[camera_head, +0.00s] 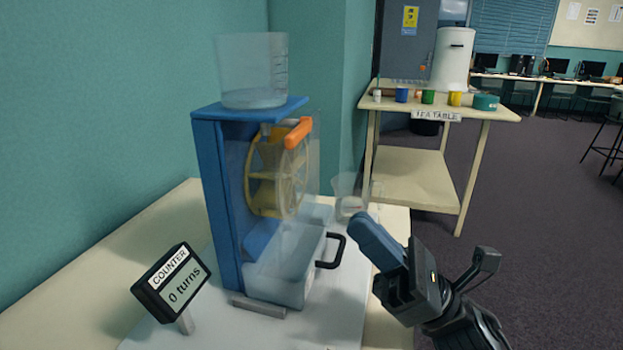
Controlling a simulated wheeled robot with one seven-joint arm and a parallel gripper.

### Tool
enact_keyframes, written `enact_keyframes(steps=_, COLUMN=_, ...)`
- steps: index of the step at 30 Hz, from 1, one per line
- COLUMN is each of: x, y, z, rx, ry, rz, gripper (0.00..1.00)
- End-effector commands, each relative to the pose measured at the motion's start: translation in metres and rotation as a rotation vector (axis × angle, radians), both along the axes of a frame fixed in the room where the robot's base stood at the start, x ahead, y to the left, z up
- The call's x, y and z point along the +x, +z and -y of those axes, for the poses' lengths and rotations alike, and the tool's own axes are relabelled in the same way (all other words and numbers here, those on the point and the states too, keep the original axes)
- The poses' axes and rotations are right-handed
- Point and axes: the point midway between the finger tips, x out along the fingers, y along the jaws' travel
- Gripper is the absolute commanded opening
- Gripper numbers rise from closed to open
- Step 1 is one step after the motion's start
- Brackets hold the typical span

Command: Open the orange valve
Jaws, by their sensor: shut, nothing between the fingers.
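The orange valve (298,132) is a bar-shaped handle under the right side of the blue stand's top shelf (207,112). A clear beaker (252,70) with some water stands on that shelf. Below it a yellow water wheel (277,175) sits behind a clear panel. A clear tub (283,275) with a black handle is at the bottom. The counter (172,285) reads "0 turns". My gripper (365,228) is at the lower right, its blue fingers together and empty. It is to the right of and below the valve, apart from it, and right of the tub handle.
A clear jug (350,195) stands behind the tub handle on the table. The tea table (490,112) at the back right holds coloured cups and a white urn (452,60). A teal wall (90,110) closes off the left. Carpet is open to the right.

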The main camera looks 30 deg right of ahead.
Motion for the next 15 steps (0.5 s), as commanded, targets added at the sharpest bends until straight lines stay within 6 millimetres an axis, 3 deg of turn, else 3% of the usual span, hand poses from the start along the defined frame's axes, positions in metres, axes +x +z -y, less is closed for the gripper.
enact_keyframes(steps=8, x=0.001, y=0.002, z=-0.001, rx=0.003, ry=0.001, rz=-0.001, gripper=0.0)
enact_keyframes(steps=15, x=0.016, y=0.027, z=-0.015, rx=0.003, ry=0.004, rz=0.001, gripper=0.0)
